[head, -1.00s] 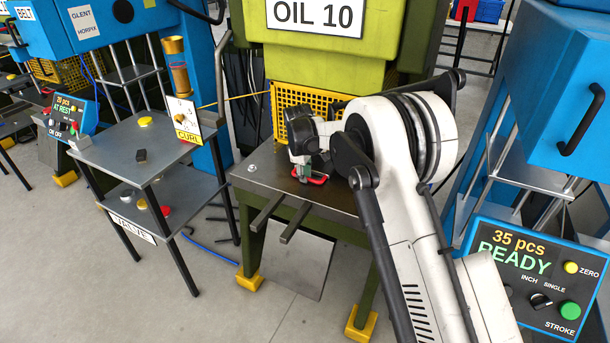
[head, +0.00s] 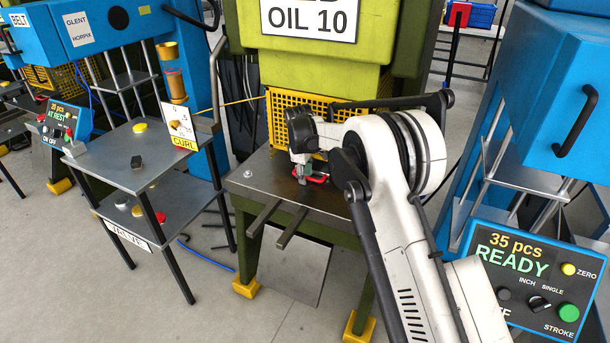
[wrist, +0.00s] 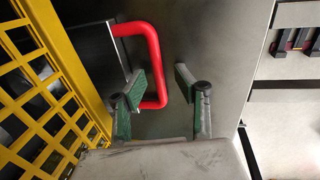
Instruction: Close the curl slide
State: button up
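The red U-shaped handle (wrist: 155,62) of the slide stands out from a dark block (wrist: 97,50) beside the yellow guard in the wrist view. In the head view the red handle (head: 317,179) is low on the steel press table, partly hidden by my arm. My gripper (wrist: 162,84) is open, with green pads on both fingers. In the wrist view the handle's outer bar lies between the two fingers, nearer the left one. I cannot tell whether a finger touches it. In the head view my gripper (head: 303,170) is at the handle, its fingers hardly visible.
A yellow perforated guard (wrist: 38,85) runs close along the left of the wrist view. The steel table (head: 262,182) has bare room left of the handle, with two bars sticking out in front. A side stand (head: 115,168) and a READY control panel (head: 535,275) flank the press.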

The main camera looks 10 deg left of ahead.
notch_tip(320, 180, up, 12)
jog(key=s, duration=0.2)
jog(key=shift+a, duration=0.25)
